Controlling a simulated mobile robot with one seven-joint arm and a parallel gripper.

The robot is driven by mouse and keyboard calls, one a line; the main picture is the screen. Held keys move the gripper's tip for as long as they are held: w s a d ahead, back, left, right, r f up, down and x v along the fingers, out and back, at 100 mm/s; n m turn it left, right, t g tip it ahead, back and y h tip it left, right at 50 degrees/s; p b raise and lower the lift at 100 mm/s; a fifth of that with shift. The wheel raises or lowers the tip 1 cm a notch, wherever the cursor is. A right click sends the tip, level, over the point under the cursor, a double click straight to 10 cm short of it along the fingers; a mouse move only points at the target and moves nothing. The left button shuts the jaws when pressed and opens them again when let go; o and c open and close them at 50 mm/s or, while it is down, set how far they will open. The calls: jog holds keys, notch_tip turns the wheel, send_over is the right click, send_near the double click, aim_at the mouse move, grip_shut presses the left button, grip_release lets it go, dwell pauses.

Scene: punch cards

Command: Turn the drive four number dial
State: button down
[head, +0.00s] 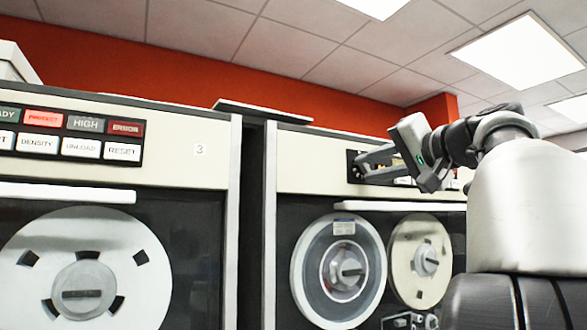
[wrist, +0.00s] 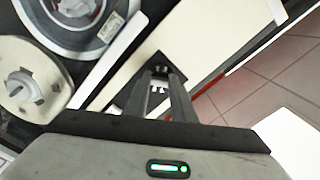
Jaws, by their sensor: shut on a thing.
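My gripper (head: 364,166) reaches from the right to the black control panel (head: 353,172) on the right tape drive's cream upper front. Its fingertips are at the panel's left end, shut on the small dark number dial. In the wrist view my gripper (wrist: 160,74) points at the black panel (wrist: 125,97), with the dial between and behind the fingertips. The dial is mostly hidden, and I cannot read its number. The right drive (head: 310,165) has a cream front with two reels below.
The left tape drive (head: 190,120) bears a "3" and lit buttons (head: 80,135). A narrow dark gap separates the drives. A white bar (head: 400,206) sticks out below the right panel, above the clear-rimmed reel (head: 310,262) and the cream reel (head: 405,240).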

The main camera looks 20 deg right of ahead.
jog(key=shift+r, duration=0.1)
jog(key=c, duration=1.5)
grip_release()
jog(key=shift+w, duration=0.1)
jog(key=s, duration=0.5)
jog(key=s+d, duration=0.1)
jog(key=s, duration=1.1)
jog(key=shift+s+d, duration=0.2)
jog(key=shift+s, duration=0.05)
